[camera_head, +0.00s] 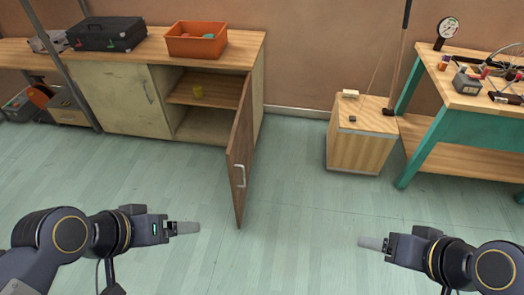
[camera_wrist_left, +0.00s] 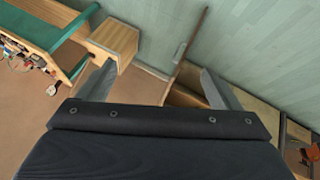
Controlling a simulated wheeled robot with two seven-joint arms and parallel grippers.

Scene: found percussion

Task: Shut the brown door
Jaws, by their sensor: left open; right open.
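The brown door (camera_head: 240,150) belongs to a low cabinet (camera_head: 128,103) at the back left and stands wide open, jutting out toward me. A pale handle (camera_head: 240,175) is on its right-hand face near the free edge. The door also shows edge-on in the left wrist view (camera_wrist_left: 188,48). My left gripper (camera_head: 198,228) is to the left of the door and nearer to me, apart from it. In the left wrist view its two fingers (camera_wrist_left: 158,85) are spread with nothing between them. My right gripper (camera_head: 362,242) is to the right of the door, empty and well clear of it.
An orange bin (camera_head: 196,46) and a black case (camera_head: 106,33) are on top. A wooden box (camera_head: 358,145) and a green-legged workbench (camera_head: 458,120) stand to the right. The floor between is clear.

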